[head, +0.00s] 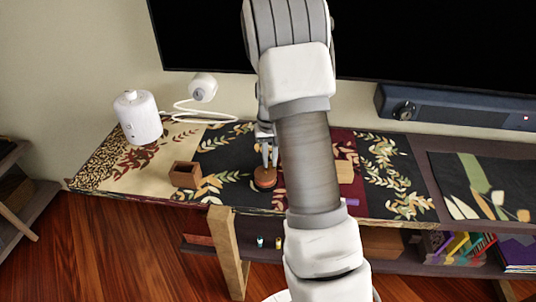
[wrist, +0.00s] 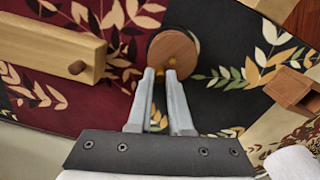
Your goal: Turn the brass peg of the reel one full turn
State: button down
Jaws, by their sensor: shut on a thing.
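The reel (wrist: 172,48) is a round reddish-brown wooden disc on the patterned cloth, with a pale rim behind it in the wrist view. It also shows in the head view (head: 265,180), just below my gripper (head: 268,158). In the wrist view my gripper (wrist: 160,73) has its two grey fingers close together at the near edge of the disc. They are shut on the brass peg (wrist: 160,76), of which only a small yellowish part shows between the fingertips. The far side of the reel is clear.
A pale wooden box with a dark knob (wrist: 50,45) lies beside the reel. An open brown wooden box (head: 185,175) stands on its other side. A white canister (head: 138,118) and cable are at the left. A soundbar (head: 450,106) and screen are behind.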

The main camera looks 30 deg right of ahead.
jog(key=m+p, duration=0.1)
jog(key=m, duration=0.2)
jog(key=s+m+p, duration=0.1)
jog(key=m+p, duration=0.1)
jog(key=m, duration=0.1)
jog(key=shift+s+d+r+m, duration=0.1)
jog(key=shift+r+m, duration=0.05)
jog(key=shift+m, duration=0.15)
jog(key=m+p, duration=0.1)
jog(key=m, duration=0.1)
jog(key=s+m+p, duration=0.1)
jog(key=m, duration=0.2)
jog(key=shift+a+m, duration=0.2)
jog(key=shift+m, duration=0.2)
jog(key=c, duration=0.8)
grip_release()
jog(key=shift+c, duration=0.2)
notch_tip(320, 180, up, 17)
jog(key=p, duration=0.3)
jog(key=shift+p, duration=0.35)
jog(key=shift+r, duration=0.1)
